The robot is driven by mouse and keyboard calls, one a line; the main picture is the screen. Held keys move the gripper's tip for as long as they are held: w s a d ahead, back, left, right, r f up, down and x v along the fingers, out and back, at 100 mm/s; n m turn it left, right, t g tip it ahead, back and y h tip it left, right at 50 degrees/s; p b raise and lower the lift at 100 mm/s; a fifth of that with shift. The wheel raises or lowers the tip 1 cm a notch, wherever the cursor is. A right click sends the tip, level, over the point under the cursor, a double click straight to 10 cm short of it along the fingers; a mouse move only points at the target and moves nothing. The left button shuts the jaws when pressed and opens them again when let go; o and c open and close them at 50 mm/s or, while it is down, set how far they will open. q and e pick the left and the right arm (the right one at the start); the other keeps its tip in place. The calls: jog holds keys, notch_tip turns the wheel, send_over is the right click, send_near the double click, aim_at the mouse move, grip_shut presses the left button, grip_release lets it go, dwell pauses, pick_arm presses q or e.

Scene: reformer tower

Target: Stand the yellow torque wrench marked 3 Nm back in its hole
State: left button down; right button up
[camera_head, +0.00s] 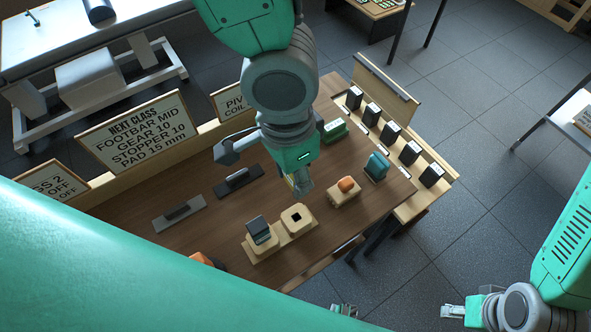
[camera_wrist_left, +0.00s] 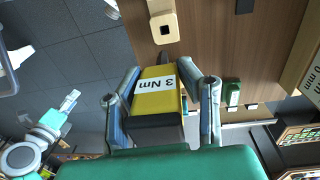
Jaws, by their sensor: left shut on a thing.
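The yellow torque wrench marked 3 Nm (camera_wrist_left: 154,95) is held between the fingers of my left gripper (camera_wrist_left: 160,100), its label facing the wrist camera. In the head view my left gripper (camera_head: 303,188) hangs over the table, and only a sliver of yellow shows beside it. A pale wooden holder (camera_head: 282,238) stands in front of it with an empty dark square hole (camera_head: 297,217). A grey-topped tool (camera_head: 258,230) stands in the holder's other place. In the wrist view the hole (camera_wrist_left: 165,30) lies beyond the wrench. My right gripper (camera_head: 455,310) is off the table at lower right; its opening is unclear.
An orange-topped piece on a wooden block (camera_head: 345,190) and a teal piece (camera_head: 376,166) stand to the right of the holder. Several black blocks (camera_head: 372,114) line the right rack. Two dark bars (camera_head: 238,180) lie at left. Signboards (camera_head: 138,130) stand along the back edge.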

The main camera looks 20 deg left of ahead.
aim_at(294, 213)
pick_arm(q)
notch_tip(294, 213, down, 4)
jog(key=shift+b, duration=1.2)
jog(key=f, duration=0.1)
jog(key=f+b, duration=0.2)
jog(key=shift+d+f, duration=0.1)
jog(key=shift+d, duration=0.15)
jog(key=shift+a+f+b, duration=0.2)
jog(key=shift+f+b, duration=0.95)
jog(key=shift+f, duration=0.15)
jog(key=shift+d, duration=0.1)
jog(key=shift+p, duration=0.4)
jog(key=shift+f, duration=0.2)
jog(key=shift+f+b, duration=1.7)
jog(key=shift+f, duration=0.55)
jog(key=c, duration=1)
grip_release()
jog(key=shift+c, duration=0.2)
